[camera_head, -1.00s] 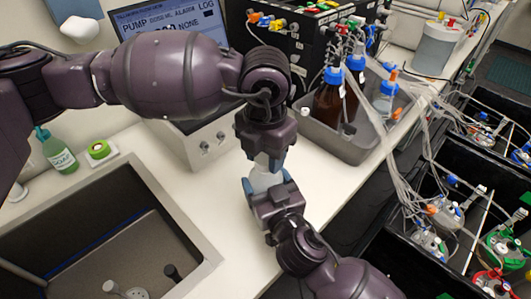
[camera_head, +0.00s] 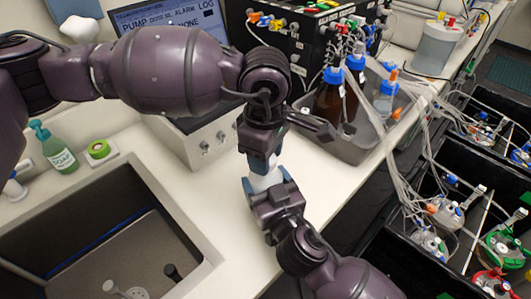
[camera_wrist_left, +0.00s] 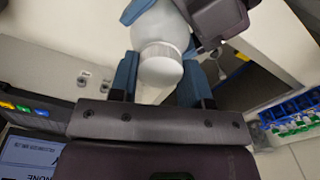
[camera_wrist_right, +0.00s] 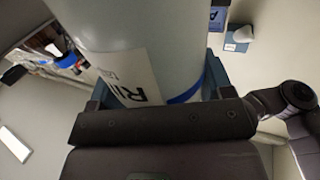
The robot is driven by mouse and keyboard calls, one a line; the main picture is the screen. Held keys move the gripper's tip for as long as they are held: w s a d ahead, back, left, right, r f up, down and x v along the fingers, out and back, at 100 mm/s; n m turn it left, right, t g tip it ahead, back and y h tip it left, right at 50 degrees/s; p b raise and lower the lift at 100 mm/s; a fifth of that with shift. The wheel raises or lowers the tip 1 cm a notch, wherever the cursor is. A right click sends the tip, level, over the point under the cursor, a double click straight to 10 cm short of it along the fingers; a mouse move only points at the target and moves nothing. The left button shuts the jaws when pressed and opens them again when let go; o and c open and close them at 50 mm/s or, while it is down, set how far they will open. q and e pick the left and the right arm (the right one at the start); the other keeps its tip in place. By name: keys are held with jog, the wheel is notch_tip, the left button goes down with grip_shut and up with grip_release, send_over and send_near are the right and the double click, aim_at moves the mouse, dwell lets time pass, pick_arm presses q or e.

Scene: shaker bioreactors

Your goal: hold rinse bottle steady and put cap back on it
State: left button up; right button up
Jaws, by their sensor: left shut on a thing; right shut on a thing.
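The rinse bottle (camera_head: 266,182) is a pale white bottle held over the counter between my two grippers. In the right wrist view the bottle (camera_wrist_right: 135,45) shows a white label with partly visible letters and a blue stripe. My right gripper (camera_head: 267,183) is shut on its body from the front. My left gripper (camera_head: 264,166) comes down from above onto the bottle's top. In the left wrist view the white ribbed cap (camera_wrist_left: 158,56) sits at the bottle's top between the left fingers, which are shut on it. How far the cap is seated cannot be told.
A sink (camera_head: 196,254) lies at the left front, with a green soap bottle (camera_head: 57,150) behind it. A grey tray (camera_head: 312,141) with brown bottles stands at the back right. Tubes hang over the dark bins at the right. White counter is clear around the grippers.

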pick_arm(q)
jog(key=m, duration=0.2)
jog(key=shift+m, duration=0.4)
jog(key=o, duration=1)
jog(key=shift+r, duration=0.1)
jog(key=shift+r, duration=2.15)
jog(key=shift+c, duration=0.4)
